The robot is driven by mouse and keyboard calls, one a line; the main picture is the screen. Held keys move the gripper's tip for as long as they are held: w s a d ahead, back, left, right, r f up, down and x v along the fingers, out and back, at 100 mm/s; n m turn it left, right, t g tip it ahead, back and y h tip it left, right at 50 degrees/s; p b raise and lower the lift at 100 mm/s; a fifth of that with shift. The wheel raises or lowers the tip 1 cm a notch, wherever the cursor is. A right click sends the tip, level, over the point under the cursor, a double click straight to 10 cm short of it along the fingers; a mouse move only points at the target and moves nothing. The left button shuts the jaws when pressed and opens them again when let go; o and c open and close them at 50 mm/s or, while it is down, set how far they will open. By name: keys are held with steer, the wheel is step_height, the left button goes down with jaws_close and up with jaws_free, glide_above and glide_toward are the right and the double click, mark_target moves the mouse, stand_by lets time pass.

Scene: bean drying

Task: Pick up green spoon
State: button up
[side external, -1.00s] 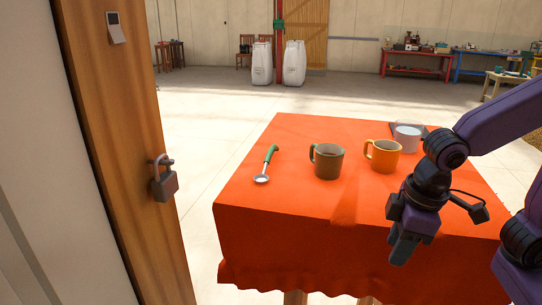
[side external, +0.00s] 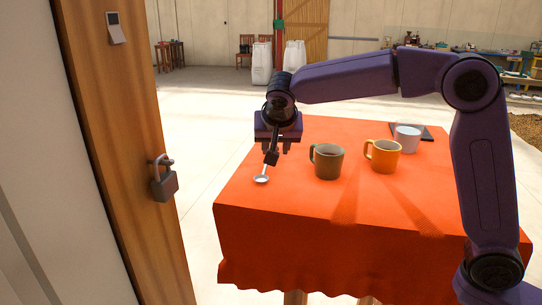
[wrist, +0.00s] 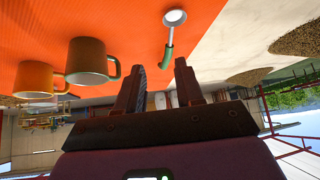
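The green spoon has a green handle and a pale metal bowl. In the side view its bowl (side external: 261,179) shows on the orange cloth near the table's left edge, and my gripper hides the handle. In the wrist view the green handle (wrist: 167,54) points towards the gap between my fingers, with the bowl beyond it. My gripper (wrist: 162,78) is open, with two dark fingers apart and nothing between them. In the side view my gripper (side external: 272,148) is over the handle end of the spoon. The spoon lies on the cloth, apart from the fingers.
A brown mug with a green handle (side external: 327,162) stands just right of the spoon. An orange mug (side external: 383,156) and a white mug (side external: 407,138) stand farther right, near a dark flat tray (side external: 427,133). The front of the orange cloth (side external: 300,215) is clear.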

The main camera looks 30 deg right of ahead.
steer(key=w+d+r+m+h, duration=0.2)
steer(key=w+m, duration=0.2)
steer(key=w, duration=0.1)
steer(key=shift+t, duration=0.4)
steer(key=x, duration=1.2)
steer(key=shift+w+a, duration=0.15)
steer(key=shift+a, duration=0.05)
steer(key=shift+a+x, duration=0.2)
steer(key=shift+x, duration=2.5)
jaws_close()
